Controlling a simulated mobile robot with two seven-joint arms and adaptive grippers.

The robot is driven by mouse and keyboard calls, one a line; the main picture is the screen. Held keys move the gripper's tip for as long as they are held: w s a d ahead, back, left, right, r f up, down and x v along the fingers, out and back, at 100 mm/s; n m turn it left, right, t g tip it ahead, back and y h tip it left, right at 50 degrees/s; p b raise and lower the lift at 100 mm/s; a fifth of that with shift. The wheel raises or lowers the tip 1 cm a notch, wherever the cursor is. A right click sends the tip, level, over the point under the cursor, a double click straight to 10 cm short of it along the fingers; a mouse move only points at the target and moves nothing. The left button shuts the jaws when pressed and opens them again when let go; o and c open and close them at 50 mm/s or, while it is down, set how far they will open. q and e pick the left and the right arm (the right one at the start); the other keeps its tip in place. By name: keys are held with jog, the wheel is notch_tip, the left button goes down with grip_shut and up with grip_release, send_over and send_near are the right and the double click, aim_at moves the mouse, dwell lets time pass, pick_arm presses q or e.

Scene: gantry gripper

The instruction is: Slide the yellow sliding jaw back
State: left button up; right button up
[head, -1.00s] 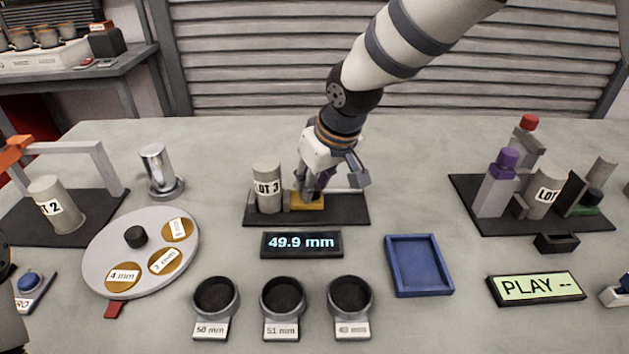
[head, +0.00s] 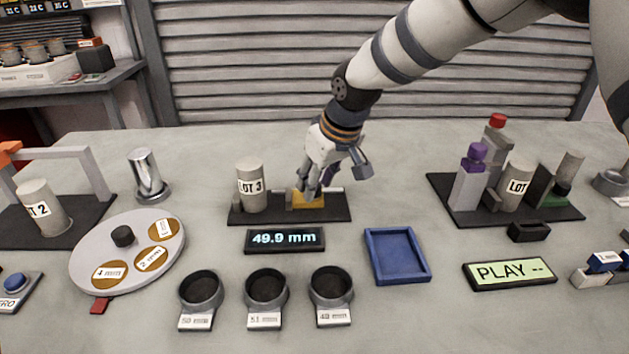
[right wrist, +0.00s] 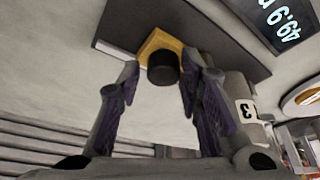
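The yellow sliding jaw (head: 309,201) sits on a dark base plate (head: 262,215), to the right of the grey LOT 3 cylinder (head: 250,187). My right gripper (head: 316,192) is over the jaw, pointing down and partly hiding it. In the right wrist view the yellow jaw (right wrist: 157,40) carries a black round knob (right wrist: 163,69). My right fingers (right wrist: 161,72) are open, one on each side of the knob, with narrow gaps showing. Contact with the jaw cannot be told. The display (head: 285,239) in front reads 49.9 mm. My left gripper is not in view.
Three dark cups (head: 265,288) stand in front, beside a blue tray (head: 397,255). A round disc with gold tokens (head: 127,252) lies at the left. Another fixture plate (head: 500,215) with a purple-topped post (head: 472,170) stands at the right. Bare table lies behind the LOT 3 plate.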

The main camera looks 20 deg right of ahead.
jog(key=shift+o, duration=0.5)
jog(key=shift+d, duration=0.1)
jog(key=shift+r, duration=0.1)
jog(key=v, duration=1.2)
